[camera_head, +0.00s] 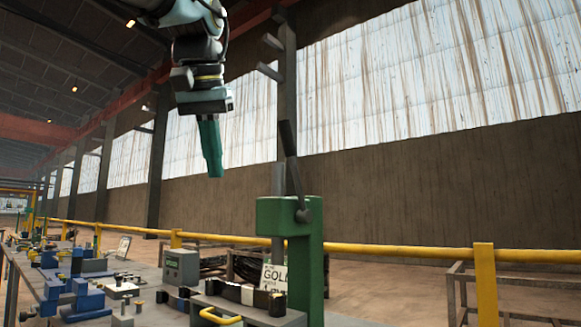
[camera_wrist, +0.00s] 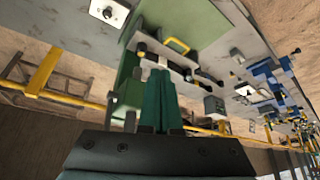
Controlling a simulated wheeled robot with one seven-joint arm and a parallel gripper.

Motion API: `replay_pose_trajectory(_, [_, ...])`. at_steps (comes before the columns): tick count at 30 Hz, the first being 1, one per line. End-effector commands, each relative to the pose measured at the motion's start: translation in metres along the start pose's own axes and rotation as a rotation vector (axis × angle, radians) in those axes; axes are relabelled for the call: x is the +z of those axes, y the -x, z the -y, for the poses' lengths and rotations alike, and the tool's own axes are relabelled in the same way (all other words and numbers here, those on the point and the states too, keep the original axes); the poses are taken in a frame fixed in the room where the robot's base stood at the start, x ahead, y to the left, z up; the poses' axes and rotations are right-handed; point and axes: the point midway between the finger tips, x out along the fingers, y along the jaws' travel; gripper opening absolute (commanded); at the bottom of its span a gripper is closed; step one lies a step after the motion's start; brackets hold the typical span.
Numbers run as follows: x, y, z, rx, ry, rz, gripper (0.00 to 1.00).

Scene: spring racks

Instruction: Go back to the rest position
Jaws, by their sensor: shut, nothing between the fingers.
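My gripper (camera_head: 215,176) hangs from my arm at the upper middle of the head view, its green fingers pointing down. The fingers are together with nothing between them. It is in the air, left of and higher than the green press (camera_head: 290,225) with its dark lever.
A yellow railing (camera_head: 400,251) runs behind. The air around my gripper is clear.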

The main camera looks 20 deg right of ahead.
Motion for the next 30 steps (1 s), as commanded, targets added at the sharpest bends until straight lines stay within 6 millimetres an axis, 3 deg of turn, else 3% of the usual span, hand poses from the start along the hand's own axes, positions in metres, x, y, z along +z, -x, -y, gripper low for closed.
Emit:
replay_pose_trajectory(11, [0.000, -0.002, 0.000, -0.001, 0.001, 0.002, 0.00])
replay_pose_trajectory(14, [-0.004, -0.017, 0.006, -0.011, 0.014, 0.021, 0.00])
replay_pose_trajectory(17, [-0.007, -0.057, 0.022, -0.034, 0.049, 0.063, 0.00])
replay_pose_trajectory(18, [-0.005, -0.079, 0.032, -0.045, 0.069, 0.084, 0.00])
replay_pose_trajectory(22, [0.023, -0.157, 0.072, -0.078, 0.151, 0.163, 0.00])
replay_pose_trajectory(27, [0.103, -0.234, 0.119, -0.111, 0.272, 0.261, 0.00])
replay_pose_trajectory(30, [0.155, -0.258, 0.133, -0.122, 0.336, 0.305, 0.00])
